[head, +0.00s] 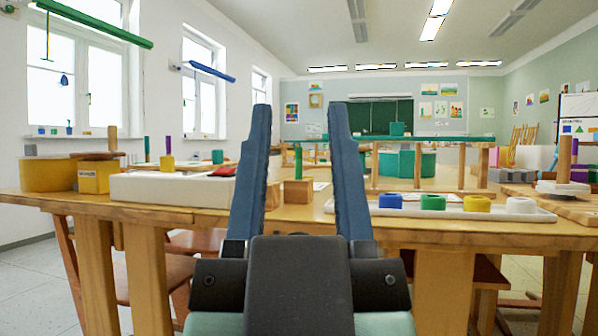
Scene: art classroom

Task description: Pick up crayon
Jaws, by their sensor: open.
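My gripper (300,106) points forward in front of the table, with its two long blue fingers spread wide apart and nothing between them. Seen between the fingers, a slim green stick (298,163) stands upright above a small wooden block (299,193); it may be a crayon. I cannot tell whether it stands in the block or behind it. A purple-topped stick (168,146) stands at the left by a yellow block, and a dark green stick (147,148) is near it. None is clearly a crayon. My fingers hide part of the tabletop.
The wooden table (440,228) spans the view. A white box (173,190) and yellow blocks (98,178) stand left. A white tray (465,212) with coloured rings lies right. A stacking post (564,162) stands far right. Chairs show below the table.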

